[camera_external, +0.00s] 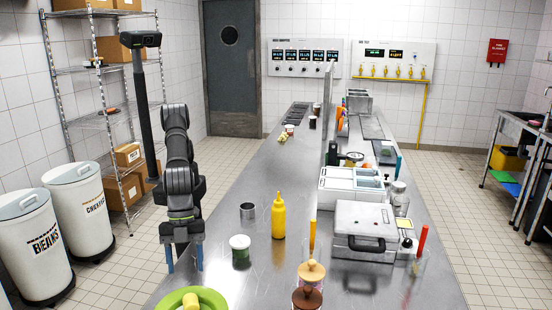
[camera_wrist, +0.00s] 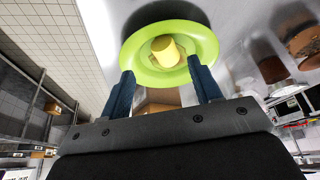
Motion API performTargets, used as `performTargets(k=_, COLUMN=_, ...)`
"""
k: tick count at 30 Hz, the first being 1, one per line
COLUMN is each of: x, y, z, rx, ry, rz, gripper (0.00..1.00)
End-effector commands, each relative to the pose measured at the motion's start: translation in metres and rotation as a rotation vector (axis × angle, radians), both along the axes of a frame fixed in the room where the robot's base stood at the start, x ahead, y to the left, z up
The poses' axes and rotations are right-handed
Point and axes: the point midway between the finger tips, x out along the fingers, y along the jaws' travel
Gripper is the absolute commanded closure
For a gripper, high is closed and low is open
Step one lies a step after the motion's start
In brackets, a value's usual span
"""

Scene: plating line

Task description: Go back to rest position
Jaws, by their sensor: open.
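My gripper (camera_external: 185,258) hangs at the left edge of the steel table in the external view, its blue fingers pointing down. It is open with nothing between the fingers. In the wrist view the two fingers of my gripper (camera_wrist: 163,88) stand apart. A green plate (camera_external: 212,296) lies at the near edge of the external view, close to the fingers. A yellow piece (camera_external: 190,301) rests on it. The wrist view also shows the plate (camera_wrist: 140,68) and the yellow piece (camera_wrist: 166,50) in its middle, beyond the fingertips.
A green-filled jar with a white lid (camera_external: 240,243), a yellow bottle (camera_external: 278,215) and a metal cup (camera_external: 248,212) stand right of my gripper. Wooden-lidded containers (camera_external: 311,272) stand near the front. A white box (camera_external: 365,230) sits farther right. Open table lies behind the cup.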

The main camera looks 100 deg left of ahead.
Motion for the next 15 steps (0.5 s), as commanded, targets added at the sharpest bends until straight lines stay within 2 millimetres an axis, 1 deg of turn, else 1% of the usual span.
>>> performTargets(k=1, x=0.001, y=-0.004, z=-0.011, rx=0.003, ry=0.001, rz=0.0, gripper=0.42)
performTargets(k=8, x=0.007, y=-0.018, z=-0.053, rx=0.003, ry=0.001, rz=0.0, gripper=0.42)
performTargets(k=9, x=0.007, y=-0.019, z=-0.04, rx=-0.004, ry=-0.003, rz=0.0, gripper=0.42)
performTargets(k=10, x=0.007, y=-0.019, z=-0.032, rx=-0.006, ry=-0.004, rz=0.0, gripper=0.42)
performTargets(k=14, x=0.007, y=-0.019, z=-0.006, rx=-0.004, ry=-0.003, rz=0.0, gripper=0.42)
performTargets(k=15, x=0.002, y=-0.018, z=0.0, rx=-0.002, ry=-0.002, rz=-0.002, gripper=0.42)
